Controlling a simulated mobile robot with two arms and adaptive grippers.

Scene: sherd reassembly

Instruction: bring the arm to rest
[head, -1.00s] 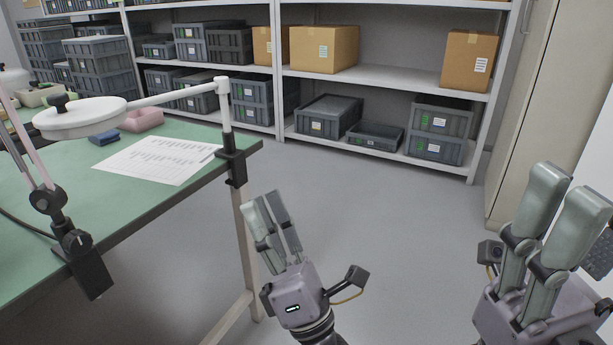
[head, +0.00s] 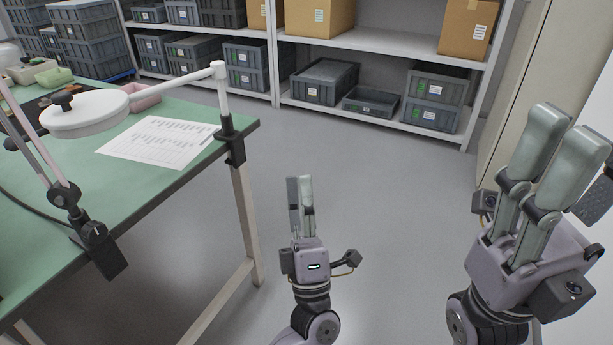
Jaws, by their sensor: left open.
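My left gripper (head: 300,180) is in the lower middle of the head view, over the grey floor and right of the bench leg. It points up the picture, and its two fingers are open with nothing between them. It is apart from the bench. My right gripper (head: 570,130) is large at the right edge, its grey-green fingers pointing up. I see nothing held in it, but the angle does not show how far apart its fingers are.
A green-topped bench (head: 150,190) stands at left, with a white magnifier lamp (head: 85,114), a printed sheet (head: 160,140) and a pink tray (head: 143,98). Shelving (head: 375,118) with grey crates and cardboard boxes stands behind. A tall cabinet (head: 525,80) is at right. The middle floor is clear.

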